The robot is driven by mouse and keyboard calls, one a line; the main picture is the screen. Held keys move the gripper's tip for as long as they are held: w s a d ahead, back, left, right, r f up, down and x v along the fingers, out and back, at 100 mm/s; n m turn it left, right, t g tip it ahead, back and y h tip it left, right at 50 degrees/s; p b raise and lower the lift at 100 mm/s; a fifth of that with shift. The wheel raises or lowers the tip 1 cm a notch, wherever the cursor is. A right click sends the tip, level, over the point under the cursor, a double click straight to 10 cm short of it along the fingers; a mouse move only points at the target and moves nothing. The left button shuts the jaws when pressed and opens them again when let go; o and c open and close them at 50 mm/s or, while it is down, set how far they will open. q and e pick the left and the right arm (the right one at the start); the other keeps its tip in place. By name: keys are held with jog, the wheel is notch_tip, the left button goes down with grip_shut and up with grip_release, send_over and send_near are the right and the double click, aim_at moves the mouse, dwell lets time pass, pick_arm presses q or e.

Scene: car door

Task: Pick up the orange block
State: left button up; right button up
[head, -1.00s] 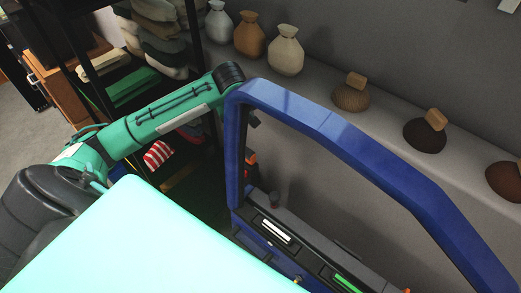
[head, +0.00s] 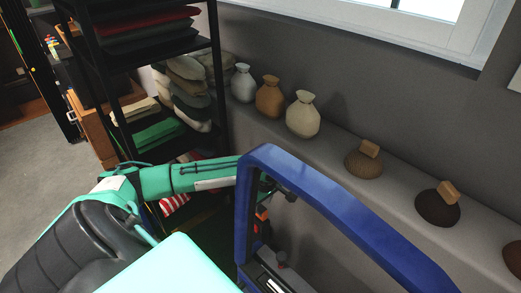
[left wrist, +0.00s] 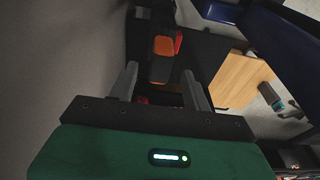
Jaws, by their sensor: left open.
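An orange block (left wrist: 163,45) shows in the left wrist view on a dark part, ahead of my left gripper (left wrist: 160,78) and roughly in line with the gap between its fingers. The fingers are apart with nothing held between them. A redder-orange piece (left wrist: 178,42) is right beside the block. In the head view a small orange patch (head: 262,213) shows inside the blue door frame (head: 335,205); I cannot tell if it is the same block. My left gripper (head: 287,193) is partly hidden behind the frame's upright there. My right gripper is not in view.
A black shelf rack (head: 215,75) with folded cloth stands behind my left arm. A wooden board (left wrist: 243,80) lies to the right in the left wrist view.

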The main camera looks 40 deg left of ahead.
aim_at(260, 207)
pick_arm(q)
jog(key=shift+a+f+p, duration=0.2)
jog(key=shift+f+p, duration=0.2)
jog(key=shift+f, duration=0.95)
jog(key=shift+a+f+p, duration=0.2)
jog(key=shift+f+p, duration=0.15)
jog(key=shift+f, duration=1)
grip_shut()
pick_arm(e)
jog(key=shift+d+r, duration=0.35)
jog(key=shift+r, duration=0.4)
pick_arm(q)
jog(key=shift+r, duration=0.1)
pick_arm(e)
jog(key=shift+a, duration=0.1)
